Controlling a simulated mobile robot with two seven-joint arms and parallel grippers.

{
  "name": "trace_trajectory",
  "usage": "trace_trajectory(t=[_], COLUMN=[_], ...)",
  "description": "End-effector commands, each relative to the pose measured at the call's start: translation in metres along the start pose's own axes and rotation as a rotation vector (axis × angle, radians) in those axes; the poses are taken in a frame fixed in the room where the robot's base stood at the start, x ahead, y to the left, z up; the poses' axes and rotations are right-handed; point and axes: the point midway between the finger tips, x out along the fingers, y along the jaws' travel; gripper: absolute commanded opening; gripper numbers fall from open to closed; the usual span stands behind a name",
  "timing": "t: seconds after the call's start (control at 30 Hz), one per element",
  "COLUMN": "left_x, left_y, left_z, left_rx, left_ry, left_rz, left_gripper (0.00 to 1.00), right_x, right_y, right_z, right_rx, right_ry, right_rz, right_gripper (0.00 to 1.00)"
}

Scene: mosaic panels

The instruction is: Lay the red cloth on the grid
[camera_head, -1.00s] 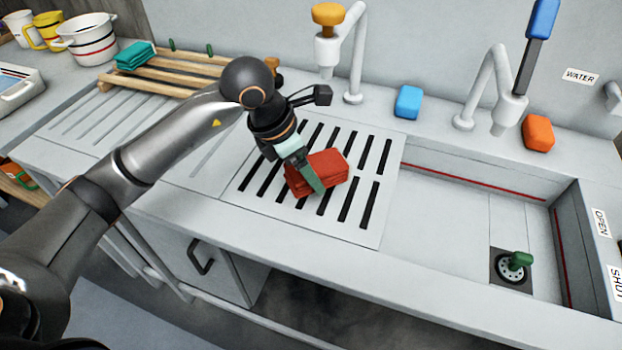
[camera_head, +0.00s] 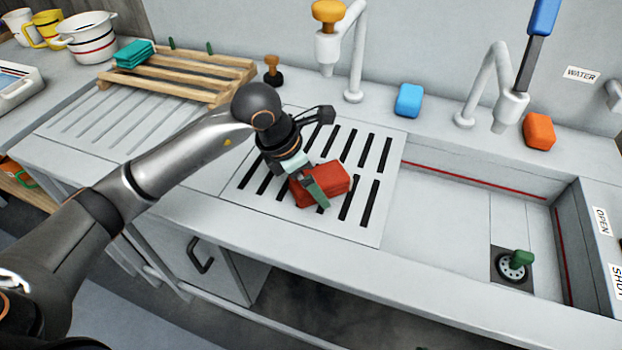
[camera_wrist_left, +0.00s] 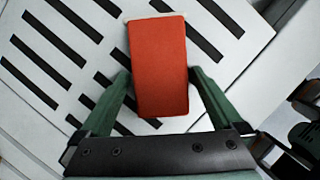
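The red cloth (camera_head: 335,181) is a folded, block-like bundle over the slotted grid (camera_head: 372,228) left of the sink. It also shows in the left wrist view (camera_wrist_left: 158,60), lying lengthwise between the green fingers. One finger covers part of the cloth in the head view. My right gripper is not in view.
A wooden rack (camera_head: 190,75) with a folded teal cloth (camera_head: 135,54) stands back left. The sink basin (camera_head: 440,215) opens to the right. Taps (camera_head: 354,60), a blue sponge (camera_head: 408,101) and an orange sponge (camera_head: 538,132) line the back. The grid's right side is bare.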

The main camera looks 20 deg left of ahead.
Motion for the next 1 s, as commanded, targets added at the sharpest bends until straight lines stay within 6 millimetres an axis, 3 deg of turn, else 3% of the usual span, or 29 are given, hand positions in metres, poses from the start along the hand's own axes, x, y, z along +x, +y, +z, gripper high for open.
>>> trace_trajectory(t=[0.3, 0.7, 1.0], left_x=[-0.009, -0.092, -0.122], left_y=[0.001, 0.001, 0.000], left_z=[0.002, 0.002, 0.002], left_rx=[0.000, 0.001, 0.000], left_ry=[-0.002, -0.002, 0.000], left_rz=[0.002, 0.004, 0.000], left_gripper=[1.00, 1.00, 1.00], right_x=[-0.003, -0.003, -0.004], right_y=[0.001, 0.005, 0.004], right_z=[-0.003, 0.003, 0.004], right_rx=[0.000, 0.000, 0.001], right_ry=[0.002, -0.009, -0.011], right_rz=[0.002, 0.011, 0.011], right_gripper=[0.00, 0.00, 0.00])
